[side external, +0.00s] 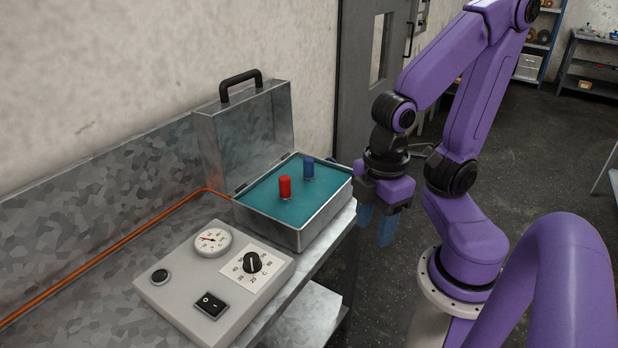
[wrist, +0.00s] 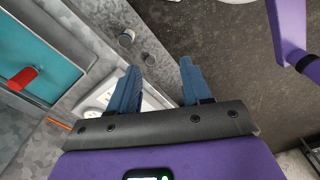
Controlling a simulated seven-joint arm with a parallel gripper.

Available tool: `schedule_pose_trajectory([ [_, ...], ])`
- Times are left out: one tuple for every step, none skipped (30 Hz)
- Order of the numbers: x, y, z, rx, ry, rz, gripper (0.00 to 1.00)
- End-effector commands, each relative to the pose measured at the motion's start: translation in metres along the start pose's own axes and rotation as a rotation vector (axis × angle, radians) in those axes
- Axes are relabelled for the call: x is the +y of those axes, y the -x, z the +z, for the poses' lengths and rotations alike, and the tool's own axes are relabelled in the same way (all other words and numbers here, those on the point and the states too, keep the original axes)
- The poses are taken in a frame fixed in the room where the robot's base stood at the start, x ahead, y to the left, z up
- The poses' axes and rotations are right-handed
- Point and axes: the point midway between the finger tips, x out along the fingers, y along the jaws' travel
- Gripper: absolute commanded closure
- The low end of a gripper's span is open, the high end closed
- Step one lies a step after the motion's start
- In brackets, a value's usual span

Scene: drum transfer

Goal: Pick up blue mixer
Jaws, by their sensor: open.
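The blue mixer, a small blue cylinder (side external: 308,167), stands upright in the teal inside of an open metal case (side external: 298,238). A red cylinder (side external: 285,187) stands beside it, to the front left. The red one also shows at the left of the wrist view (wrist: 22,79); I do not make out the blue one there. My gripper (side external: 376,228) is to the right of the case, past the bench edge, with blue fingers pointing down. In the wrist view its fingers (wrist: 158,78) are apart with nothing between them.
The case's lid (side external: 245,125) stands raised at the back. A grey control box (side external: 215,285) with gauge, dial and switch sits in front of the case. An orange cable (side external: 110,265) runs along the wall side. Open floor (side external: 385,295) lies right of the bench.

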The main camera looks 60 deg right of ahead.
Motion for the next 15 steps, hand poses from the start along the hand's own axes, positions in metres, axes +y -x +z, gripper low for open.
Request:
schedule_pose_trajectory([
  [0.0, 0.0, 0.0, 0.0, 0.0, 0.0, 0.52],
  [0.0, 0.0, 0.0, 0.0, 0.0, 0.0, 0.52],
  [0.0, 0.0, 0.0, 0.0, 0.0, 0.0, 0.42],
  [0.0, 0.0, 0.0, 0.0, 0.0, 0.0, 0.41],
  [0.0, 0.0, 0.0, 0.0, 0.0, 0.0, 0.41],
  [0.0, 0.0, 0.0, 0.0, 0.0, 0.0, 0.41],
  [0.0, 0.0, 0.0, 0.0, 0.0, 0.0, 0.41],
  [0.0, 0.0, 0.0, 0.0, 0.0, 0.0, 0.41],
  [0.0, 0.0, 0.0, 0.0, 0.0, 0.0, 0.41],
  [0.0, 0.0, 0.0, 0.0, 0.0, 0.0, 0.41],
  [0.0, 0.0, 0.0, 0.0, 0.0, 0.0, 0.41],
  [0.0004, -0.0005, 0.0003, -0.004, 0.0, 0.002, 0.41],
  [0.0011, -0.0015, 0.0009, -0.011, 0.001, 0.005, 0.41],
  [0.0022, -0.0031, 0.0019, -0.023, 0.003, 0.011, 0.41],
  [0.0047, -0.0062, 0.004, -0.048, 0.007, 0.022, 0.41],
])
